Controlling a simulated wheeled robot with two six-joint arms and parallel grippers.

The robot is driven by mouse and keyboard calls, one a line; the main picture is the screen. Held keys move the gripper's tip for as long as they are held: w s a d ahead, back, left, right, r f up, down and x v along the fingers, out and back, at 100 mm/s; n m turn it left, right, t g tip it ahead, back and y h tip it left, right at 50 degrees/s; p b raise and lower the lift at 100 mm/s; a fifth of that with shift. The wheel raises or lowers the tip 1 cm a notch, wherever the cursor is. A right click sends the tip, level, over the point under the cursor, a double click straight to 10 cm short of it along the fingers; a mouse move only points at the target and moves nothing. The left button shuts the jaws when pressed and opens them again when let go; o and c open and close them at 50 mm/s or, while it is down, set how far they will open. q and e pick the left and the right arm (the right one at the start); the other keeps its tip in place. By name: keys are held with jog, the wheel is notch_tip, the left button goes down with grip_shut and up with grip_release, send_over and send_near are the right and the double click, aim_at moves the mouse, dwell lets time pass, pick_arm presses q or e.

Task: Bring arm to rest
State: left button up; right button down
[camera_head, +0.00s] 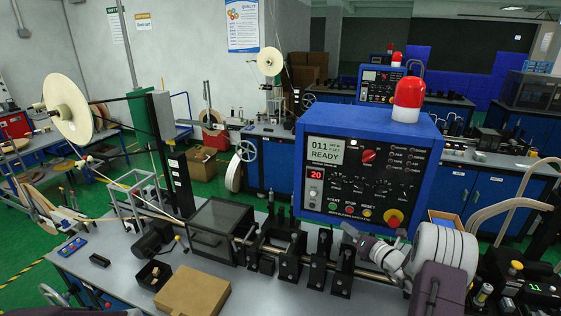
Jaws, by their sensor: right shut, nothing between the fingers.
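My right arm comes in from the lower right, with a white rounded link and dark purple-grey parts. Its gripper (354,234) is small in the picture, just below the front panel of the blue control box (325,198) and over the row of black blocks on the machine's shaft. The gripper is shut with nothing held. The arm hides part of the shaft and the bench behind it. My left gripper is not in view.
The grey bench (110,262) carries a cardboard box (192,291), a small black bin (154,275) and a dark clear-topped cover (220,222). A red lamp (408,92) tops the control box. A large tape reel (68,108) stands at left. Curved hoses (520,205) rise at right.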

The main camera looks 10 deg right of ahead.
jog(key=a+r+n+g+y+b, duration=0.25)
jog(key=a+n+y+b, duration=0.3)
jog(key=a, duration=1.15)
jog(key=s+a+f+n+g+y+b, duration=0.25)
jog(key=s+a+n+g, duration=0.45)
jog(key=a, duration=0.5)
jog(key=s+a+f+n+g+h+b, duration=0.1)
jog(key=s+f+n+g+h, duration=0.2)
jog(key=s+f+n, duration=0.55)
jog(key=s+a+f+n+g+h+b, duration=0.1)
jog(key=s+f+n+g+h+b, duration=0.25)
jog(key=s, duration=0.75)
jog(key=s+d+f+n+h+p, duration=0.1)
jog(key=d+f+n+h, duration=0.1)
jog(key=d+n, duration=0.4)
jog(key=s+d+f+n+t+h+p, duration=0.1)
jog(key=s+d+f+n+h, duration=0.1)
jog(key=d+n, duration=0.4)
jog(key=f+n+h, duration=0.1)
jog(key=n, duration=0.3)
jog(key=shift+d+f, duration=0.15)
jog(key=shift+d, duration=0.05)
